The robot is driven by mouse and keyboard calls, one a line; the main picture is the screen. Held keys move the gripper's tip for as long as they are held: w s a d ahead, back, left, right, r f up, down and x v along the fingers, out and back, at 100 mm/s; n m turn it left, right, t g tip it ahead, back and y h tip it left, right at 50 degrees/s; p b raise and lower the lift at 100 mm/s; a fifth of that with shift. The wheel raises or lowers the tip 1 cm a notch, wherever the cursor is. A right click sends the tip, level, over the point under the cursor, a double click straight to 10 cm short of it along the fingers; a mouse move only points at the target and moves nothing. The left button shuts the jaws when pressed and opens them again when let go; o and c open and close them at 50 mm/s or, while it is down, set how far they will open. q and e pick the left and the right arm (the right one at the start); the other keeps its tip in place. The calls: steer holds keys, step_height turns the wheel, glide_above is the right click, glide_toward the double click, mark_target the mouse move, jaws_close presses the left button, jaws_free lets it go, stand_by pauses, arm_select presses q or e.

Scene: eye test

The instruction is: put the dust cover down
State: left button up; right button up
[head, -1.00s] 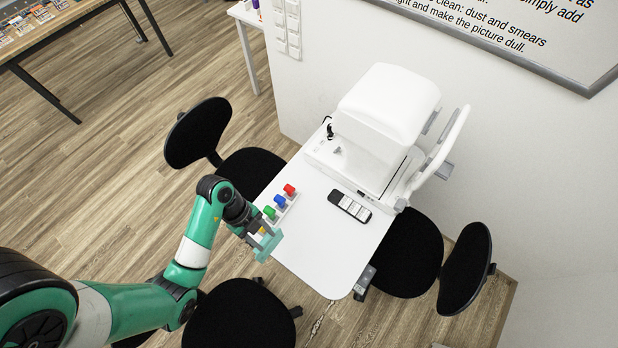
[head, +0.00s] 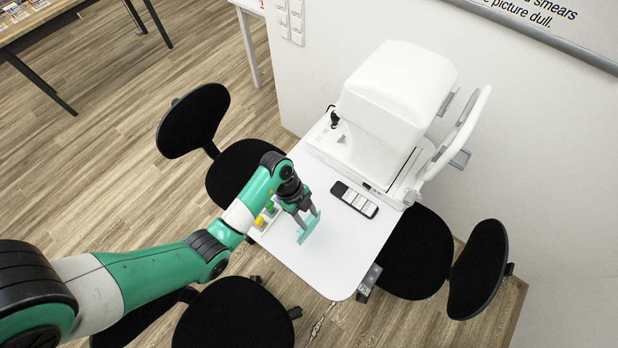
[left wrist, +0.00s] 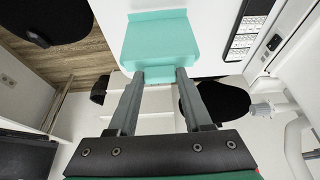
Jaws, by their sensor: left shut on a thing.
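The dust cover, a small turquoise piece (head: 308,230), is in my left gripper (head: 307,210). It also shows in the left wrist view (left wrist: 160,38), with its near edge between the two fingers. My left gripper is shut on that edge, and the cover hangs over the white tabletop (head: 330,270). I cannot tell whether it touches the tabletop. A large white eye-test device (head: 395,95) stands at the table's back. My right gripper is not in view.
A black remote with white keys (head: 354,200) lies right of the cover. A rack with a green peg (head: 269,207) and a yellow peg (head: 259,221) is partly behind my arm. The tabletop's front part is clear. Black chairs (head: 235,315) stand around the table.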

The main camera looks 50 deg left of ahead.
arm_select(q)
steer(key=f+b, duration=0.1)
steer(key=f, duration=0.2)
steer(key=shift+w+f+b, duration=0.2)
steer(key=shift+f+b, duration=0.1)
steer(key=shift+b, duration=0.1)
steer(key=o, duration=1)
steer(key=p+v, duration=0.4)
steer(key=v, duration=0.8)
